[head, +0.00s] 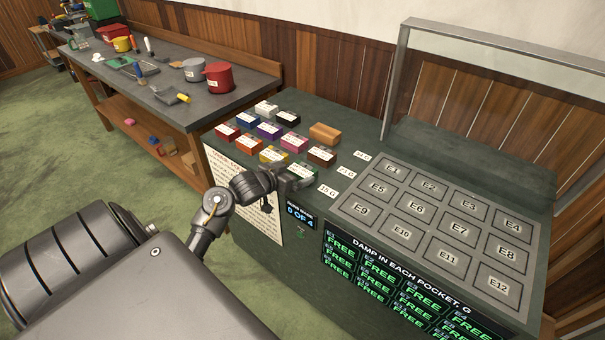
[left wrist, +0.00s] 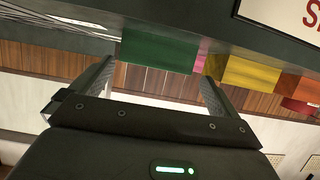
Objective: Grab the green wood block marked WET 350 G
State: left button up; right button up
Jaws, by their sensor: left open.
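The green wood block (head: 303,169) sits at the front of the coloured blocks on the dark green counter, partly hidden behind my left gripper (head: 285,181) in the head view. Its marking is too small to read. In the left wrist view, the green block (left wrist: 158,49) shows ahead of the fingers, roughly across the gap between them. My left gripper (left wrist: 157,73) is open, with nothing held between its fingers. I cannot tell whether a finger touches the block. My right gripper is not in view.
Yellow (head: 273,155), brown (head: 321,155) and pink (head: 294,143) blocks stand close behind the green one. Grey pockets (head: 430,229) fill the counter's right side, with a clear screen (head: 500,90) behind. A workbench (head: 225,105) with pots and tools stands at the left.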

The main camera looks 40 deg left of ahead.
aim_at(304, 168)
pick_arm(q)
jog(key=shift+d+p+x, duration=0.15)
jog(key=shift+p+x, duration=0.1)
jog(key=shift+x, duration=1.05)
jog(key=shift+d+p+x, duration=0.2)
jog(key=shift+x, duration=1.1)
jog(key=c, duration=1.1)
jog(key=shift+o, duration=0.2)
jog(key=shift+r, duration=0.1)
jog(key=shift+r, duration=0.6)
jog(key=s+a+r, duration=0.1)
jog(key=r, duration=0.1)
jog(key=s+a+r, duration=0.1)
jog(key=r, duration=0.2)
jog(key=s+a+r, duration=0.1)
jog(key=r, duration=0.1)
jog(key=shift+s+r, duration=0.15)
jog(key=shift+s, duration=0.05)
jog(key=s+a+r, duration=0.4)
jog(key=s+a, duration=0.2)
jog(key=s, duration=0.1)
jog(key=shift+s+r, duration=0.2)
